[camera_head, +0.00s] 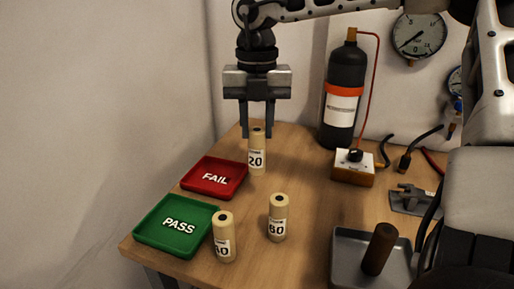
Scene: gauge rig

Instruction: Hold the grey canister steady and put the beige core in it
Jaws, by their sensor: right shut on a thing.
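A beige core (257,160) labelled 20 is upright at the far end of the table, behind the red tray. My right gripper (257,133) points down and is shut on its top end. I cannot tell whether its base touches the table. Two more beige cores stand upright nearer: one labelled 60 (277,220), and one (223,240) beside the green tray with its label partly turned away. I make out no clearly grey canister; a dark bottle (345,75) with an orange band stands at the back. My left gripper is not in view.
A red FAIL tray (229,189) and green PASS tray (150,235) lie at the left edge. A grey tray (345,245) with a dark brown cylinder (379,250) is front right. A switch box (352,170) and cables lie behind.

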